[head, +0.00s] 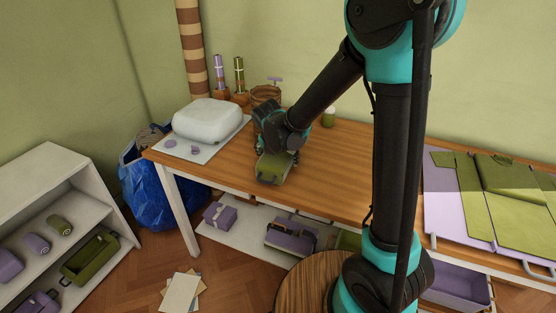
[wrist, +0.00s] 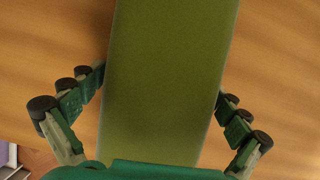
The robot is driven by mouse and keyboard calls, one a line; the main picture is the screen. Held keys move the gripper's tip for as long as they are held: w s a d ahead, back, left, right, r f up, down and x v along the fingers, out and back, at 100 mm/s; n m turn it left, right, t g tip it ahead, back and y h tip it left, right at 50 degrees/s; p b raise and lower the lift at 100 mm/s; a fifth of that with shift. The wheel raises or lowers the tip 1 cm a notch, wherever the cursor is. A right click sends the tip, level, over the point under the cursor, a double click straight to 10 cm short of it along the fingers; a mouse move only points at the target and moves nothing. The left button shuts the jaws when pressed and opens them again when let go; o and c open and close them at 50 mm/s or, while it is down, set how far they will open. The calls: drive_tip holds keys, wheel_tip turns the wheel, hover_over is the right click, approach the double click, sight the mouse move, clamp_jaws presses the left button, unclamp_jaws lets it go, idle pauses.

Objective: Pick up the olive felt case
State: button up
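The olive felt case (head: 274,168) stands on the wooden table near its front left part, directly below my gripper (head: 272,145). In the wrist view the case (wrist: 165,80) is a long plain olive block that runs from the top edge down to my gripper's green body. My gripper's two fingers (wrist: 162,82) lie one on each side of the case. The fingertips run in behind its edges and are hidden, so I cannot tell whether they press on it. No lift off the table is evident.
A white rounded bag (head: 207,120) lies on a pale mat left of the gripper, with bottles and a basket behind. A small olive jar (head: 328,117) stands at the back. Lilac and olive panels (head: 470,200) lie at right. Bare tabletop (head: 345,165) lies between.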

drive_tip(key=c, duration=1)
drive_tip(key=shift+r, duration=0.1)
